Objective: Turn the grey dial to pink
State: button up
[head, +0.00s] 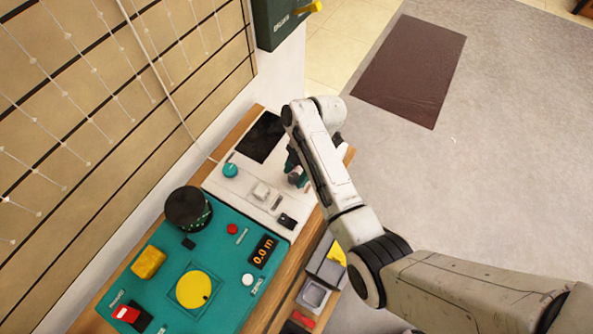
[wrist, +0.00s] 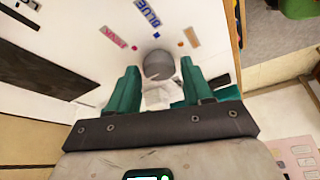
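The grey dial (wrist: 159,64) is a round knob on a white panel in the wrist view. A pink label (wrist: 113,38) with a small pink dot lies to its upper left. A blue label (wrist: 147,12) and an orange label (wrist: 191,38) lie above and to its upper right. My gripper (wrist: 158,68) has its two teal fingers apart, one on each side of the dial, with a gap showing. I cannot tell where the dial points. In the head view my gripper (head: 297,172) is over the white panel (head: 233,196), and the arm hides the dial.
A teal panel (head: 232,287) with a yellow knob (head: 194,289), a black cylinder (head: 188,208) and a red switch (head: 127,314) lies nearer. The white panel also carries a teal knob (head: 230,170) and a black plate (head: 262,137). A grey tray (head: 314,294) is beside the bench.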

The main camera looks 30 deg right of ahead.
jog(key=c, duration=0.8)
jog(key=shift+o, duration=0.2)
